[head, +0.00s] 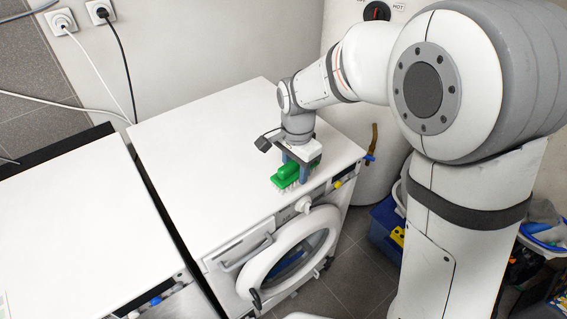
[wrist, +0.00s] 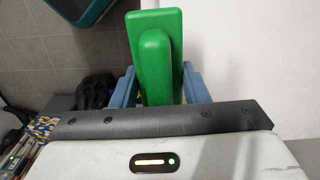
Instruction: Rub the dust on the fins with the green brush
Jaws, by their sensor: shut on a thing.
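The green brush (head: 287,175) is at the front right of the white washing machine's top, in the head view. My gripper (head: 299,172) is shut on it from above, with pale bristles showing below its green body. In the wrist view the green brush (wrist: 155,55) sits between the two blue fingers of my gripper (wrist: 157,88). I cannot tell whether the bristles touch the machine top. I see no fins and no dust in either view.
The washing machine (head: 205,135) has its round door (head: 288,258) standing open at the front. Another white appliance (head: 75,230) stands to its left. A white tank (head: 345,40) is behind at the right. A blue crate (head: 385,225) is on the tiled floor.

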